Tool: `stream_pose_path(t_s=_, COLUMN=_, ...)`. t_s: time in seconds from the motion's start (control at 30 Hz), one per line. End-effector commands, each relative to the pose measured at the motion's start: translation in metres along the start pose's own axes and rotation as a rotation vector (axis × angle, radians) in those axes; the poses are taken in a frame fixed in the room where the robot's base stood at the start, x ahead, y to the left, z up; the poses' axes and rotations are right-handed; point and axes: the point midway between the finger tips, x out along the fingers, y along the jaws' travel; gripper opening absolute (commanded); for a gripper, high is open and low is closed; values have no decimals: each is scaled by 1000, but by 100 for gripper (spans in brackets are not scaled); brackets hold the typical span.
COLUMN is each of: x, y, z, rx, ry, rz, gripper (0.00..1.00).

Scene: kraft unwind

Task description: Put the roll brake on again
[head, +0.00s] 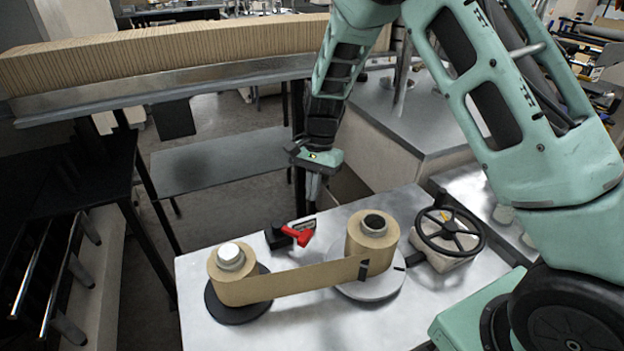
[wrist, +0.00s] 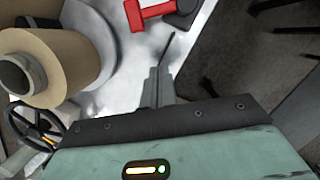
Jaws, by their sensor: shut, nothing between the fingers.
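The roll brake is a red lever (head: 298,235) on a black block (head: 276,238), at the back of the metal bench top between two kraft paper rolls. In the wrist view the red lever (wrist: 148,12) shows at the top edge, partly cut off. My gripper (head: 309,205) is shut and empty, pointing down just above and behind the lever; I see no clear contact. In the wrist view its closed fingers (wrist: 158,75) are apart from the red lever. The right paper roll (head: 371,238) stands on a light round plate, and a paper web runs to the left roll (head: 232,272).
A black handwheel (head: 447,231) stands on the bench right of the rolls. The bench top (head: 205,330) is bare at its front left. A long ribbed brown stack (head: 170,50) lies on a rail behind. A grey low table (head: 222,160) stands beyond the bench.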

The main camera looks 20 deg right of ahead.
Motion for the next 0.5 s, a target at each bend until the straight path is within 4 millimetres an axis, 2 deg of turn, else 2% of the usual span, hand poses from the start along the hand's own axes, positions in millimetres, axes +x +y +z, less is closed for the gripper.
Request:
stream_pose_path(t_s=0.27, x=56, y=1, z=1, rx=2, ry=-2, rz=4, gripper=0)
stream_pose_path(t_s=0.4, x=57, y=0, z=25, rx=-3, ry=-2, rz=1, gripper=0)
stream_pose_path(t_s=0.5, x=60, y=0, z=33, rx=-1, ry=-1, rz=0, gripper=0)
